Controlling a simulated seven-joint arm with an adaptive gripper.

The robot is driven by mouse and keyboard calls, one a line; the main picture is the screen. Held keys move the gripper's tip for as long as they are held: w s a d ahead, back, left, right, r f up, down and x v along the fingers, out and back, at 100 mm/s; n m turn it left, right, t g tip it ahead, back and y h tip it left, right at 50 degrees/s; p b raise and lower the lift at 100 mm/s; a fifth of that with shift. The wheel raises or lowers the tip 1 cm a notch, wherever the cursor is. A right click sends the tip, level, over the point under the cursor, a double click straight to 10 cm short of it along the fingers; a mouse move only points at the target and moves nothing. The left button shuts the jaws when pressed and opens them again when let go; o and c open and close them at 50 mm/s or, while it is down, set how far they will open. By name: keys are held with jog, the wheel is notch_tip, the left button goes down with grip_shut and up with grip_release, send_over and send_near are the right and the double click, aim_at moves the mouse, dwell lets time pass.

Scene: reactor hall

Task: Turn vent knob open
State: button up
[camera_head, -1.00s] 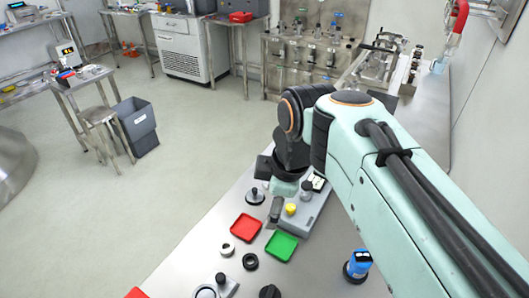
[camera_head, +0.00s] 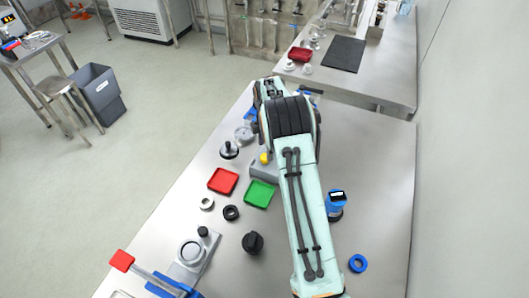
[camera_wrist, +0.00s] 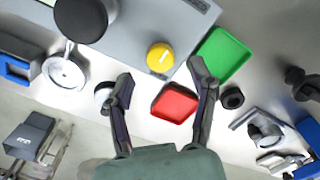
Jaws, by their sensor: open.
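A yellow round knob (camera_wrist: 160,57) with a pale line on top stands on a grey box (camera_wrist: 125,38). In the head view the yellow knob (camera_head: 264,158) shows left of my arm, with part of the grey box (camera_head: 262,171). A larger black knob (camera_wrist: 85,18) stands near the top edge of the wrist view. No readable label tells which knob is the vent knob. My gripper (camera_wrist: 160,71) is open and empty. In the wrist view the yellow knob lies between and just beyond the fingertips, apart from both. In the head view my arm hides the gripper.
A green tray (camera_head: 260,194) and a red tray (camera_head: 222,181) lie beside the box. A black-topped stand (camera_head: 229,150), a black ring (camera_head: 231,212) and a black knob-like piece (camera_head: 253,243) are nearby. A blue device (camera_head: 335,205) stands right of my arm. The table's right side is mostly clear.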

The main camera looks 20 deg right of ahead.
aim_at(265, 156)
jog(key=shift+f, duration=1.55)
grip_shut()
jog(key=shift+m, duration=0.4)
jog(key=m, duration=0.5)
jog(key=shift+m, duration=0.3)
jog(key=m, duration=1.3)
jog(key=shift+m, duration=0.3)
jog(key=m, duration=0.6)
jog(key=shift+a, duration=0.1)
